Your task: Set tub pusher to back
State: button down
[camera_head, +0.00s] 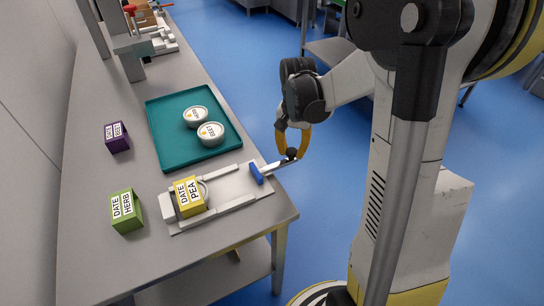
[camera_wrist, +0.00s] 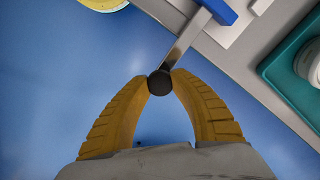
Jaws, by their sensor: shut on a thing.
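The tub pusher has a blue pusher block (camera_head: 256,173) on a metal rod (camera_head: 274,166) that ends in a black knob (camera_head: 291,153). The blue block sits at the right end of the grey track (camera_head: 238,184), and the rod sticks out past the table edge. In the wrist view the black knob (camera_wrist: 159,82) lies between my yellow fingertips, with the rod and blue block (camera_wrist: 219,9) above it. My gripper (camera_head: 290,148) is shut on the knob.
A teal tray (camera_head: 165,155) with two white tubs (camera_head: 210,134) lies behind the track. A green box (camera_head: 126,211) and a purple box (camera_head: 116,137) stand to the left. Another fixture with a red knob (camera_head: 130,9) is farther back. Open blue floor lies right of the table.

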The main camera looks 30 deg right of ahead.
jog(key=shift+d, duration=0.35)
jog(key=c, duration=1.5)
grip_release()
jog(key=o, duration=0.5)
jog(key=shift+d, duration=0.2)
jog(key=shift+c, duration=0.2)
jog(key=shift+a, duration=0.1)
jog(key=shift+r, duration=0.1)
notch_tip(320, 180, up, 12)
